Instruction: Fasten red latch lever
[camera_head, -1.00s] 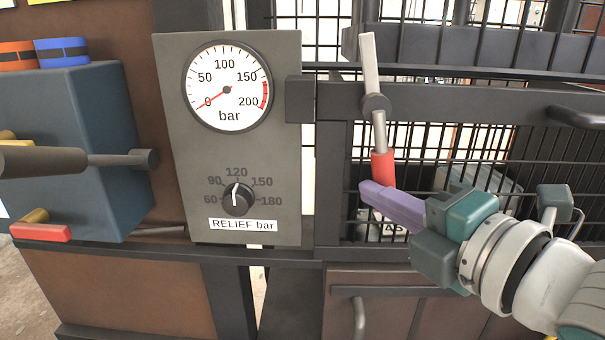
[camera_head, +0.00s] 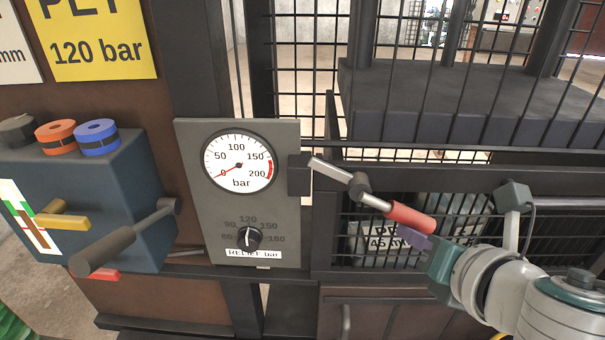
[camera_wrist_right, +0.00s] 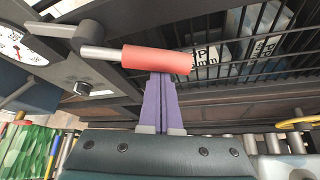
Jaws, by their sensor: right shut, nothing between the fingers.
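The red latch lever (camera_head: 408,217) has a red grip on a metal rod, a dark pivot and a flat light-grey arm (camera_head: 331,170). It lies tilted, its grip low at the right and its flat arm reaching up left to the dark block (camera_head: 299,174) beside the gauge panel. My right gripper (camera_head: 414,238) is shut and empty, its purple fingers at the underside of the red grip. In the right wrist view, the closed fingertips (camera_wrist_right: 161,76) meet or nearly meet the red grip (camera_wrist_right: 157,60); contact is not certain. My left gripper is not in view.
A gauge panel (camera_head: 283,215) with a relief knob (camera_head: 249,238) stands left of the lever. A blue box (camera_head: 118,200) with several handles is further left. Black mesh and a dark frame bar (camera_head: 430,180) lie behind the lever. A labelled block sits behind the mesh.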

